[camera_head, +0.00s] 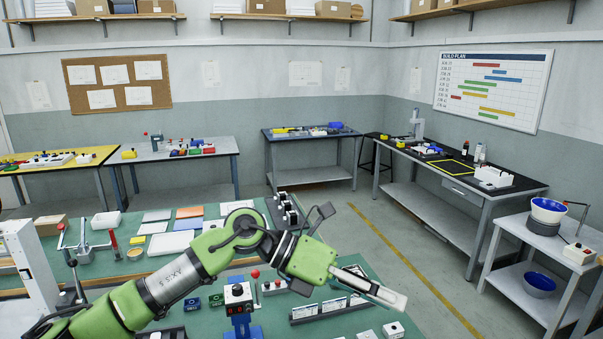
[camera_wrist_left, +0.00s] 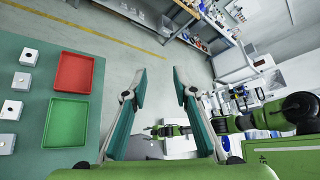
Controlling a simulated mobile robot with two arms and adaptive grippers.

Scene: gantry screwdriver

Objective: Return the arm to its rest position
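My left arm (camera_head: 178,277) comes in from the lower left in the head view. It reaches across above the green bench (camera_head: 345,262), bent at its middle joint. My left gripper (camera_head: 385,293) is at the arm's right end, above the bench's right part. In the left wrist view its two fingers (camera_wrist_left: 160,82) stand well apart with nothing between them, so it is open and empty. Another green and black arm (camera_wrist_left: 232,124), apparently mine, shows beyond the fingers in that view. Its gripper's state is too small to tell.
A red tray (camera_wrist_left: 74,72) and a green tray (camera_wrist_left: 68,122) lie left of the fingers. Open floor (camera_head: 400,240) is right of the bench.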

